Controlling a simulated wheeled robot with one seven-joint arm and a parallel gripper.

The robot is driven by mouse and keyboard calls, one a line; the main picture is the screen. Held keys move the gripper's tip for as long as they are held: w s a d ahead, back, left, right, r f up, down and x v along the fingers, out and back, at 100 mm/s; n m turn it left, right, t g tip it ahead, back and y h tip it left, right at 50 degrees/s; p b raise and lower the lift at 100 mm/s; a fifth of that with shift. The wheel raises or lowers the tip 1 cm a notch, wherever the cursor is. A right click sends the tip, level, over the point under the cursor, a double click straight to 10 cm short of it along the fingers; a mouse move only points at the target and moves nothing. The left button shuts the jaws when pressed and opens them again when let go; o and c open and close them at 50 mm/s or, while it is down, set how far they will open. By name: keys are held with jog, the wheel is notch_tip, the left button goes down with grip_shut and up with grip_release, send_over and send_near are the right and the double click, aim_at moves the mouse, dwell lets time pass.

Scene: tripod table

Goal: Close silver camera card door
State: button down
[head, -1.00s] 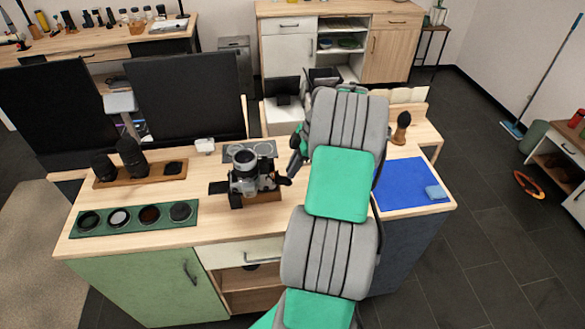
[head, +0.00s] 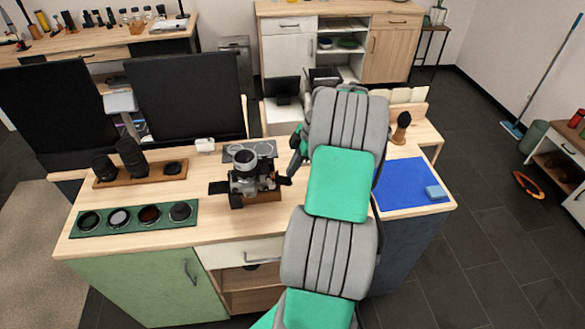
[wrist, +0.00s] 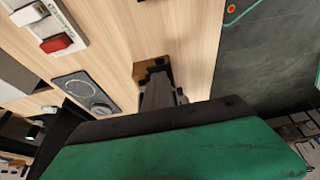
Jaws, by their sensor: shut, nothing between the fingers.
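The silver camera (head: 243,178) with black trim sits on a small wooden stand (head: 265,196) on the workbench. A dark flat flap (head: 218,187) sticks out at its left; I cannot tell whether it is the card door. My gripper (head: 286,180) is low at the camera's right side, very close to it; contact is unclear. My gripper is shut and empty. In the wrist view the dark gripper (wrist: 156,72) points at a piece of wood (wrist: 142,72) on the bench. The silver body cannot be made out there, and my wrist covers the lower part.
A grey mat (head: 262,148) lies behind the camera. A green tray of round filters (head: 134,219) and a wooden tray with lenses (head: 110,181) are left. Bare bench lies in front.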

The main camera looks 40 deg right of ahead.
jog(key=c, duration=0.9)
grip_release()
jog(key=shift+r, duration=0.1)
jog(key=v, duration=0.7)
jog(key=shift+r, duration=0.35)
jog(key=shift+s, duration=0.1)
jog(key=shift+c, duration=0.3)
